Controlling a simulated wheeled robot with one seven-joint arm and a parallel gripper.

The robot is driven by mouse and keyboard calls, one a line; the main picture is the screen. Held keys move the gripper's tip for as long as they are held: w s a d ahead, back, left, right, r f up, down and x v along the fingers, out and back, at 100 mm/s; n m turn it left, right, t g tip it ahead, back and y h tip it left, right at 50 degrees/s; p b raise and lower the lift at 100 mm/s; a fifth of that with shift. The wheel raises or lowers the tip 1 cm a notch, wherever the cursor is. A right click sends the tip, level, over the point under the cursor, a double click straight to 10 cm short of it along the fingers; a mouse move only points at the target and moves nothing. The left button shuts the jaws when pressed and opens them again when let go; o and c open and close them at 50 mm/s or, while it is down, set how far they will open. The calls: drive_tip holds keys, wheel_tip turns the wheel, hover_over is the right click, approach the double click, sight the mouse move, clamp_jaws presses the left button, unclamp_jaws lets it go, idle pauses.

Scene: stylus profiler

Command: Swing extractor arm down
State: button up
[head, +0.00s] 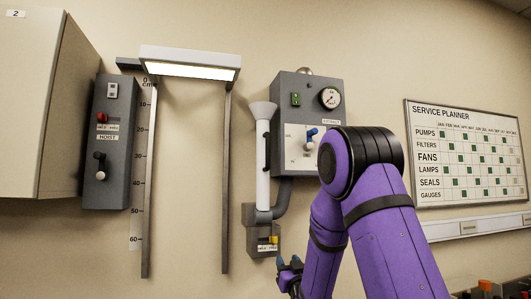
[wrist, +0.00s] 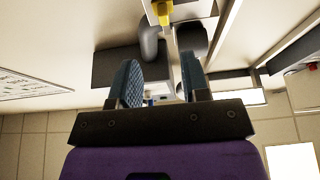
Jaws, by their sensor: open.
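The extractor arm (head: 262,165) is a white tube with a flared hood on top. It stands upright on the wall, with a black handle (head: 267,150) along its right side. Its foot meets a dark joint and a bent grey pipe (head: 282,200). My gripper (head: 289,266) is open and empty, below and right of that box. In the wrist view its blue fingers (wrist: 162,88) are apart.
A grey control panel (head: 309,90) with a gauge and blue knob is right of the extractor arm. A lit lamp (head: 190,62) on two rails and a hoist box (head: 107,145) are left. A planner board (head: 468,150) hangs right. My purple arm covers part of the wall.

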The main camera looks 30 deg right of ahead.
drive_tip(key=s+a+r+n+g+y, duration=0.1)
drive_tip(key=s+a+r+g+y, duration=0.1)
drive_tip(key=s+a+g, duration=0.55)
drive_tip(key=s+a+r+n+g+y, duration=0.15)
drive_tip(key=s+a, duration=0.25)
drive_tip(key=s, duration=0.7)
drive_tip(key=s+a+r+g+y, duration=0.3)
drive_tip(key=s+a+g, duration=0.25)
drive_tip(key=s, duration=0.35)
drive_tip(key=w+d+r+t, duration=0.2)
drive_tip(key=w+r, duration=0.4)
drive_tip(key=r, duration=0.6)
drive_tip(key=t+h, duration=0.1)
drive_tip(key=t, duration=0.3)
approach(269, 148)
drive_tip(key=x, duration=1)
drive_tip(key=shift+w+f, duration=0.15)
drive_tip(key=shift+w, duration=0.2)
